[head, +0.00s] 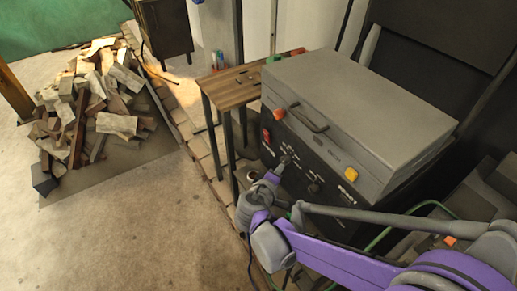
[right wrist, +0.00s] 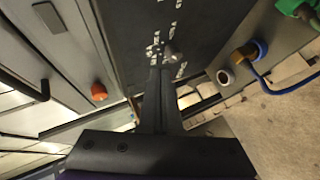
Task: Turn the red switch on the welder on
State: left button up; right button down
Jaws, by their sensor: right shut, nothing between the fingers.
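The welder (head: 345,110) is a grey-topped box with a dark front panel, standing right of centre in the head view. The red switch (head: 266,136) is a small red patch at the left end of that panel. I cannot tell its position, and I cannot make it out in the right wrist view. My right gripper (head: 284,161) is shut and empty in front of the panel, to the right of and below the switch. In the right wrist view its closed fingers (right wrist: 160,72) point at the dark panel (right wrist: 145,25) with white markings, near a grey knob (right wrist: 168,50). My left gripper is not in view.
An orange knob (head: 279,113) and a yellow one (head: 351,174) sit on the welder's lid edge; a handle (head: 308,121) lies between them. A wooden table (head: 232,90) stands behind left. A blue-ringed cable plug (right wrist: 252,52) is right of my fingers.

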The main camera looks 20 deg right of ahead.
pick_arm(q)
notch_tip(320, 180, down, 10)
jog(key=b, duration=0.7)
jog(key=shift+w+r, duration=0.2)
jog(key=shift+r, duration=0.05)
pick_arm(e)
jog(key=w+a+f+n+t+h, duration=0.1)
jog(key=w+a+f+n+t, duration=0.5)
jog(key=w, duration=0.5)
notch_tip(320, 180, down, 2)
jog(key=shift+a+f+t+h, duration=0.1)
jog(key=shift+a+t+h, duration=0.15)
jog(key=shift+t+h, duration=0.15)
jog(key=shift+w, duration=0.15)
send_near(264, 132)
jog(key=w, duration=0.4)
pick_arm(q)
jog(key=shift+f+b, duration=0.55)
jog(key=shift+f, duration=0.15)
pick_arm(e)
jog(key=shift+w+d+r, duration=0.15)
jog(key=shift+w+d, duration=0.1)
jog(key=shift+d, duration=0.55)
jog(key=shift+w+d+r, duration=0.15)
jog(key=shift+w+d, duration=0.1)
jog(key=shift+d, duration=0.6)
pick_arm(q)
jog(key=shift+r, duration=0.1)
